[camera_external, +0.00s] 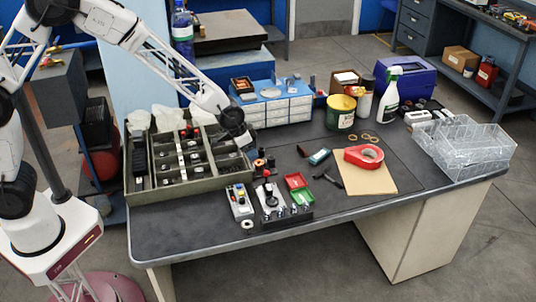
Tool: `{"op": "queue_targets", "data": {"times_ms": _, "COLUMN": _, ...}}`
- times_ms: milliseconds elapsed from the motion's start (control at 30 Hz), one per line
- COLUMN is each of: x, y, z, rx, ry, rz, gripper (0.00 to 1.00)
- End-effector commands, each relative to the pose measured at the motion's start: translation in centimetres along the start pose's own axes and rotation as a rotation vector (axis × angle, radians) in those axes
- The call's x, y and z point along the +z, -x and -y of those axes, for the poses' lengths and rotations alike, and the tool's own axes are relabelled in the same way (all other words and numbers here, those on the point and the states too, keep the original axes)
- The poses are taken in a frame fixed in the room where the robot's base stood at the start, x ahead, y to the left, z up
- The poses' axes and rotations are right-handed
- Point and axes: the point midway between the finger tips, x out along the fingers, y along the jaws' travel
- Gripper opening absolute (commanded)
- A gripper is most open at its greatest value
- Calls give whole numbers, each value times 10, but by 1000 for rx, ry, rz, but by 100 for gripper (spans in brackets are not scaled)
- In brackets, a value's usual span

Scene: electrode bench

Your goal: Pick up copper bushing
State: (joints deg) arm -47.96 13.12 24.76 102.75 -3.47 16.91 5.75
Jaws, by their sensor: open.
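My gripper (243,140) is dark and hangs at the end of my white arm, over the right end of the sectioned tray. Its fingers are small and partly lost against dark parts behind them; it is open and nothing shows held in it. Two small copper-coloured rings (369,138) lie on the dark bench mat, right of the gripper and in front of the green tin. They may be bushings, but they are too small to tell. No other piece can be clearly made out as the copper bushing.
The sectioned tray (175,192) fills the bench's left side. Small fixtures (240,200) and a red box (296,181) stand at the front middle. Red tape (364,155) lies on brown card. A green tin (341,113), spray bottle (389,95) and clear bin (463,150) stand farther right.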

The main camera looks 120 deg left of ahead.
Motion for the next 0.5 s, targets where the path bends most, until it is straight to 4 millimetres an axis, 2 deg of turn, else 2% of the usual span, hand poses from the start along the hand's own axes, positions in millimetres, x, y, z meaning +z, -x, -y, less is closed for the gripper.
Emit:
{"op": "queue_targets", "data": {"times_ms": 233, "x": 0, "y": -18, "z": 0, "rx": 0, "ry": 0, "rz": 1, "gripper": 69}}
{"op": "queue_targets", "data": {"times_ms": 500, "x": 0, "y": -20, "z": 0, "rx": 0, "ry": 0, "rz": 0, "gripper": 69}}
